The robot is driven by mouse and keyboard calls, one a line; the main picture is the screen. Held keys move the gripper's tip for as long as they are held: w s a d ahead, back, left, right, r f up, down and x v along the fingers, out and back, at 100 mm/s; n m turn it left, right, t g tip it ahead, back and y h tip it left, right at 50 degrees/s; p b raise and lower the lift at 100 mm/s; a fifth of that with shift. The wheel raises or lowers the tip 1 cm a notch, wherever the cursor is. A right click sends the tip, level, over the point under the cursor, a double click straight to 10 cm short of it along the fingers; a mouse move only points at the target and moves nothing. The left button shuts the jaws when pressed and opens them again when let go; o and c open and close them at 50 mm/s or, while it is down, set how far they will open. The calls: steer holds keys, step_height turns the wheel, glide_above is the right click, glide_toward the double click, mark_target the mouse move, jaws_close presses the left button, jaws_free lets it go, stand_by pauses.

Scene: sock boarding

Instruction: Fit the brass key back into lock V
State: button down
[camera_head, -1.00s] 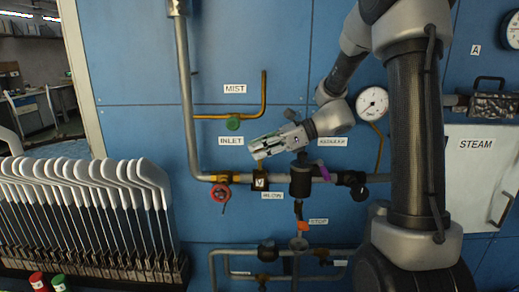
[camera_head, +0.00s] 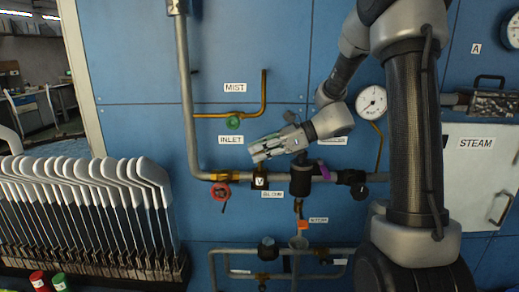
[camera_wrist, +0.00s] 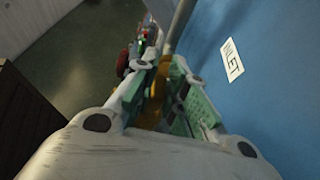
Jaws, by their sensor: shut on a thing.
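My gripper (camera_head: 257,152) reaches in from the right and points left, just above lock V (camera_head: 260,183), a dark block with a white V label on the horizontal pipe. In the wrist view, my gripper (camera_wrist: 163,72) has its green-padded fingers closed around a brass-coloured piece (camera_wrist: 152,108), which I take for the brass key. In the head view a small brass-coloured part shows between the fingers and the lock block. I cannot tell whether the key is seated in the lock; the fingers hide most of it.
A red valve wheel (camera_head: 221,191) sits left of the lock, and a green knob (camera_head: 233,122) is above. A black valve body (camera_head: 301,181) stands close on the right. A rack of white sock boards (camera_head: 90,190) fills the lower left.

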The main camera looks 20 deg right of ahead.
steer(key=shift+f, duration=0.65)
steer(key=c, duration=1.4)
jaws_free()
steer(key=shift+o, duration=0.2)
